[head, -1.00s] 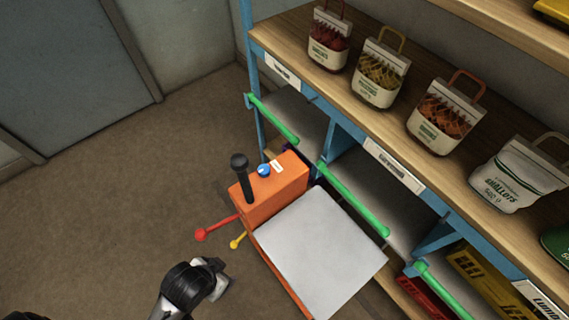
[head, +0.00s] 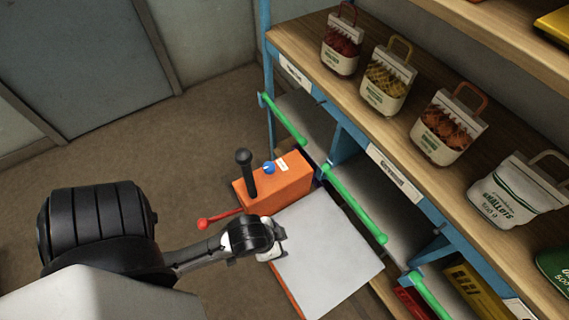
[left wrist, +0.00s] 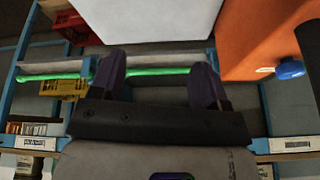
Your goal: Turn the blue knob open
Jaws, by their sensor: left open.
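The blue knob (head: 268,167) sits on top of an orange machine (head: 285,185), between a black upright handle (head: 244,172) and a small white label. In the left wrist view the knob (left wrist: 290,68) shows at the right edge, on the orange housing (left wrist: 262,40). My left gripper (head: 272,252) is over the near left edge of the machine's pale flat top (head: 325,260), apart from the knob. In the left wrist view its two dark fingers (left wrist: 160,80) are spread with nothing held between them. My right gripper is out of view.
A red-tipped lever (head: 205,223) sticks out from the machine's left side. Blue shelving (head: 340,145) with green rails (head: 355,205) stands close behind and to the right, bearing several sacks (head: 390,78). The floor at left (head: 150,145) is clear.

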